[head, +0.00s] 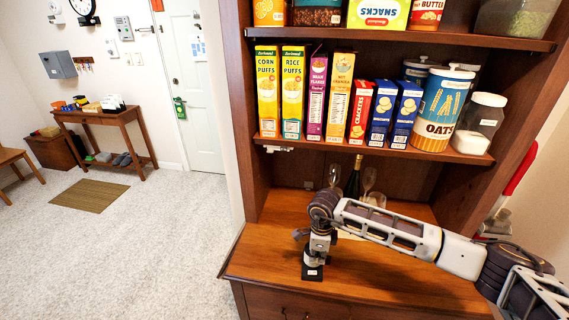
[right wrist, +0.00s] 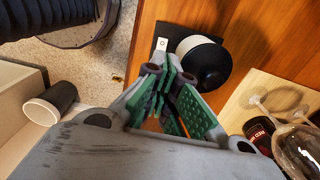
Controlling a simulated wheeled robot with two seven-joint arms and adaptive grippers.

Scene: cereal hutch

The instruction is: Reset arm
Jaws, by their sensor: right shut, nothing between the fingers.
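My right arm comes in from the right in the head view, and its gripper (head: 319,243) points down over the hutch counter (head: 400,288). In the right wrist view the green-padded fingers (right wrist: 172,98) are together with nothing between them. A black object with a pale band (head: 312,262) stands on the counter just below the gripper. It shows in the right wrist view as a dark round top with a white rim (right wrist: 203,62), beyond the fingertips. I cannot tell whether the fingers touch it. My left gripper is not in view.
Cereal boxes (head: 293,95), an oats canister (head: 440,108) and a clear jar (head: 480,125) line the shelf above my arm. A dark bottle (head: 353,182) and stemmed glasses (head: 369,178) stand behind the arm. The counter's front right is clear.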

